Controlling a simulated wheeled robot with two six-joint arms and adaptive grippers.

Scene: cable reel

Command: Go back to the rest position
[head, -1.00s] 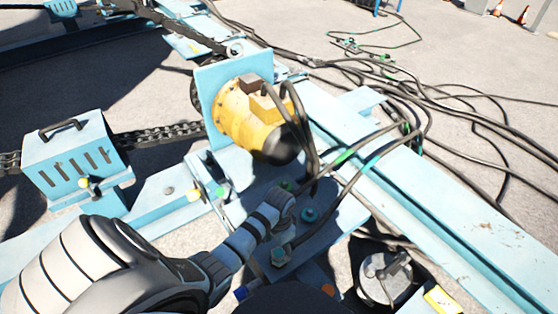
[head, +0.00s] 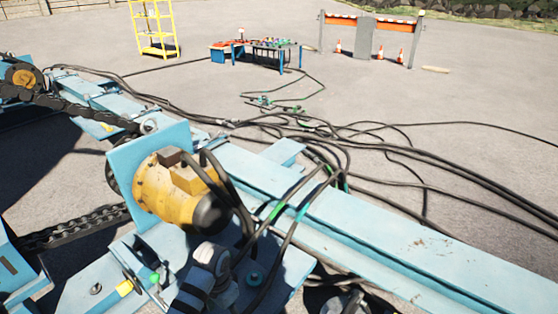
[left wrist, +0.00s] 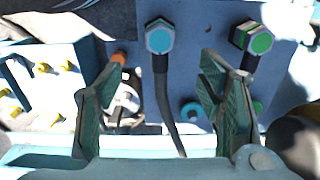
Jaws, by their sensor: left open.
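My left gripper (left wrist: 163,66) is open in the left wrist view, its two green-grey fingers spread apart. A teal-capped connector (left wrist: 160,38) with a dark cable running down shows between the fingers, and I cannot see the fingers touching it. A green-capped connector (left wrist: 252,40) is beyond the right finger. In the head view part of my left arm (head: 192,290) shows at the bottom edge, just below the yellow motor (head: 165,190); its fingers cannot be made out there. My right gripper is in neither view.
A long light-blue beam (head: 370,225) runs to the lower right, with black cables (head: 420,170) looped over and behind it. A dark chain (head: 75,230) is at left. A yellow shelf (head: 155,30), a table (head: 275,47) and an orange-striped barrier (head: 365,22) stand far back on open pavement.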

